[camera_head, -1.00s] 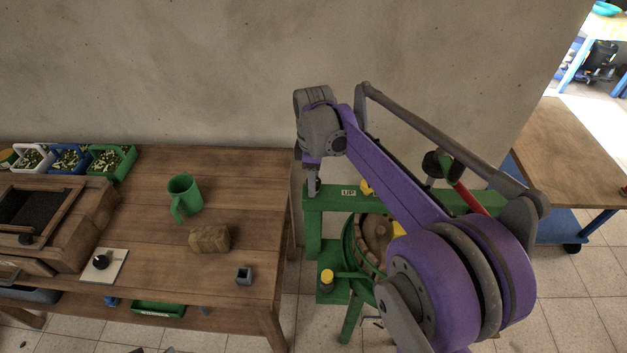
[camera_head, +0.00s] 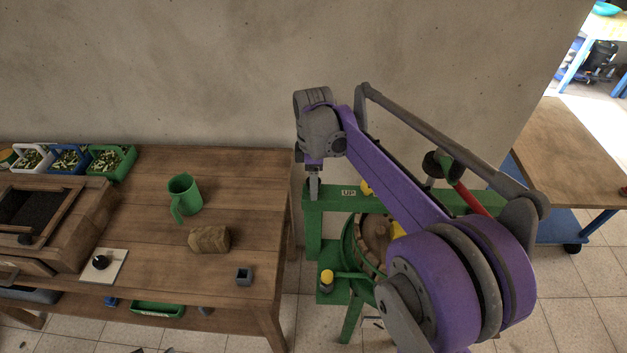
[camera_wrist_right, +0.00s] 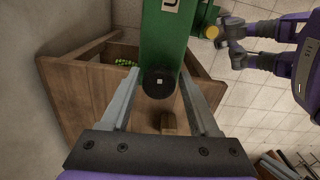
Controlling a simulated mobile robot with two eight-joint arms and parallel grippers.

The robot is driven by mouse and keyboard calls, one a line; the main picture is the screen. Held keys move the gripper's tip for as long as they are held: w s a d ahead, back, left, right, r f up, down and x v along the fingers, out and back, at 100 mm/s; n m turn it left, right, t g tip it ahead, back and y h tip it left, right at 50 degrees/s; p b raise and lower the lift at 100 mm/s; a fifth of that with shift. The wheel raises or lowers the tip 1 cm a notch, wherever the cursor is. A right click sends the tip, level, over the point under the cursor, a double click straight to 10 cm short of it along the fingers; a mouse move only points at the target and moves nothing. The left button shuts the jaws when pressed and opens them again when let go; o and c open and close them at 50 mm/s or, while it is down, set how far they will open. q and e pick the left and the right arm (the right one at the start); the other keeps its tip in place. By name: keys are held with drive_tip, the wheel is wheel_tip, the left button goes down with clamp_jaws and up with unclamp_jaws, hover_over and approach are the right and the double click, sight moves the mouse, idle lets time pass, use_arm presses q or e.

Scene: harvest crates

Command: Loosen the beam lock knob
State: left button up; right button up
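My right gripper (camera_wrist_right: 159,76) is open, with one finger on each side of the knob. A narrow gap seems to show on both sides; contact is unclear. In the head view the right gripper (camera_head: 313,190) points down at the left end of the green frame (camera_head: 313,228), and the knob is hidden there. My left gripper does not show in the head view.
A wooden table (camera_head: 150,230) stands left of the frame, with a green mug (camera_head: 185,195), a brown block (camera_head: 209,240) and a small grey cup (camera_head: 244,276). A yellow-topped knob (camera_head: 327,277) sits low on the frame. A plain wall is behind.

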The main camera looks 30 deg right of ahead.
drive_tip(key=shift+o, duration=0.7)
drive_tip(key=shift+r, duration=0.1)
wheel_tip(320, 180, up, 11)
drive_tip(key=shift+p, duration=0.4)
drive_tip(key=s+a+f+m+t, duration=0.2)
drive_tip(key=s+a+f+m, duration=0.2)
drive_tip(key=s+f+m, duration=0.2)
drive_tip(key=s+a+f+m+t, duration=0.3)
drive_tip(key=s+a+f+m, duration=0.2)
drive_tip(key=s+f, duration=0.5)
drive_tip(key=s+m, duration=0.1)
drive_tip(key=s, duration=0.3)
drive_tip(key=shift+a+f+t, duration=0.25)
drive_tip(key=shift+t, duration=0.05)
